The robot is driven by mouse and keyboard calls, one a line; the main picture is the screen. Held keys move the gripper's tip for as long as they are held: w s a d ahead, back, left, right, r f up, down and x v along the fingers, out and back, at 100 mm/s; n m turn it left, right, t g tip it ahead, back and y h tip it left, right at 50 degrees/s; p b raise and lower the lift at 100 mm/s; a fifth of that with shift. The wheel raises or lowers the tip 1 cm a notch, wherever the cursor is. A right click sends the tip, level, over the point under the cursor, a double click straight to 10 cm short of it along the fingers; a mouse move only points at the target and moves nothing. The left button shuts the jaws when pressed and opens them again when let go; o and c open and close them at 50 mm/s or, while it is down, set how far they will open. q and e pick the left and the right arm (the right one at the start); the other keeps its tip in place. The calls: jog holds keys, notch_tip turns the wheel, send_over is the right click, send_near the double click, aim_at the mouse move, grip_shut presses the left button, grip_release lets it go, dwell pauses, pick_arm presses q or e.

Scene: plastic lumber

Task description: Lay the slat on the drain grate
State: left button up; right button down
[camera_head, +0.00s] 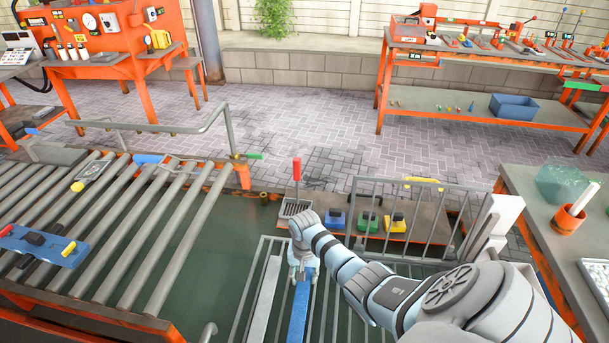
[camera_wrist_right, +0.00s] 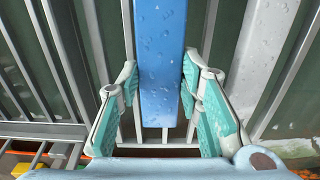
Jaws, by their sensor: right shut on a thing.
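A blue slat (camera_head: 298,315) with droplet-like spots lies lengthwise over the grey barred grate (camera_head: 249,287). It also shows in the right wrist view (camera_wrist_right: 161,60), with the grate's bars (camera_wrist_right: 53,60) beneath it. My right gripper (camera_head: 301,262) is shut on the slat near its far end, one teal-padded finger on each side. Whether the slat touches the bars or hangs just above them, I cannot tell. A pale grey slat (camera_head: 263,300) lies over the bars to the left, roughly parallel and apart from the blue one. My left gripper is out of view.
A roller conveyor (camera_head: 150,235) stands at left. Beyond the grate, a low bench holds blue (camera_head: 336,219), green (camera_head: 367,222) and yellow (camera_head: 394,223) handled blocks. A side table (camera_head: 525,205) is at right.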

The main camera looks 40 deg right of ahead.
jog(key=shift+f+b, duration=0.5)
jog(key=shift+f, duration=0.2)
jog(key=c, duration=1.1)
grip_release()
jog(key=shift+o, duration=0.2)
notch_tip(320, 180, up, 12)
jog(key=shift+r, duration=0.1)
